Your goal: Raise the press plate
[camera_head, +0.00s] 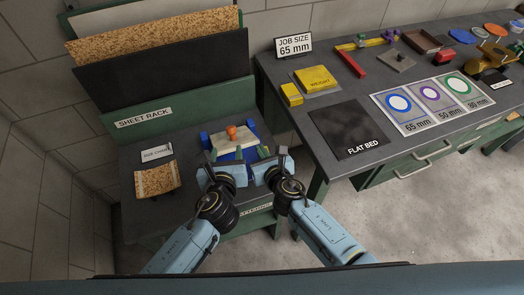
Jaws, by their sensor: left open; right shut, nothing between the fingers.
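The press plate appears to be the pale wooden plate (236,144) with an orange knob (231,132) on top. It sits in a blue frame (206,141) on the low bench in front of the sheet rack. My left gripper (222,162) is open at the near left side of the blue frame. My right gripper (268,156) is shut and empty at the frame's near right side. The grippers hide part of the frame's near side. I cannot tell whether either gripper touches the plate.
A speckled curved sheet (157,180) lies on the bench at left, near a small card (157,153). The sheet rack (180,108) stands behind. The right table holds a yellow weight (316,78), a black flat bed (347,128), size cards (431,98) and several tools.

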